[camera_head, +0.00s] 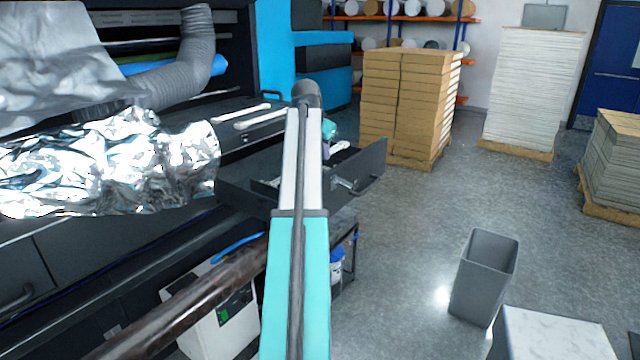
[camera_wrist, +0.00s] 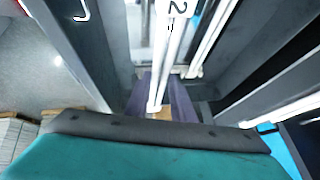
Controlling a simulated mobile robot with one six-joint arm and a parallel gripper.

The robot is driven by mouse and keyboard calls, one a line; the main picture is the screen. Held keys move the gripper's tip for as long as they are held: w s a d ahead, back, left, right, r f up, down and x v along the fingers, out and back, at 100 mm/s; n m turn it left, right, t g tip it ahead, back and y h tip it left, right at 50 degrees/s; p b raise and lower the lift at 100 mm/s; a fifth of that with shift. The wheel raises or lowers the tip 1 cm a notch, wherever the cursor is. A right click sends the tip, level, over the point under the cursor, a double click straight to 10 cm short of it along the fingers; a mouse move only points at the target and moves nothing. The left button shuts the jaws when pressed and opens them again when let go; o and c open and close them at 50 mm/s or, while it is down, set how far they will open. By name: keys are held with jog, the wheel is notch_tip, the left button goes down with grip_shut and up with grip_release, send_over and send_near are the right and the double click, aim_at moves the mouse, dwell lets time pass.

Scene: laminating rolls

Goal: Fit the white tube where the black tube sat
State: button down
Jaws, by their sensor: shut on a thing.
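My gripper (camera_wrist: 166,98) has purple fingers and is shut on a white tube (camera_wrist: 168,62), seen in the wrist view. The tube runs away from the fingers, and a label with a "2" shows at the top. In the head view my gripper (camera_head: 326,148) is mostly hidden behind my arm, over an open dark drawer (camera_head: 372,168). A second white tube or bar (camera_wrist: 214,40) lies to the right in the wrist view. I cannot make out the black tube or its seat for certain.
The dark machine carries a crumpled silver foil roll (camera_head: 105,165) at left. A dark brown glossy bar (camera_head: 185,305) crosses the lower left. A grey bin (camera_head: 484,275) stands on the floor at right. Stacked cartons (camera_head: 410,105) stand behind the drawer. Floor between them is clear.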

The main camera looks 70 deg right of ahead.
jog(key=shift+f+p, duration=0.7)
jog(key=shift+f, duration=2.25)
jog(key=shift+f+p, duration=0.5)
jog(key=shift+f, duration=1.4)
jog(key=c, duration=1.5)
grip_release()
jog(key=shift+a, duration=0.1)
jog(key=shift+b+v, duration=1.25)
jog(key=shift+v, duration=4.7)
jog(key=shift+w, duration=0.1)
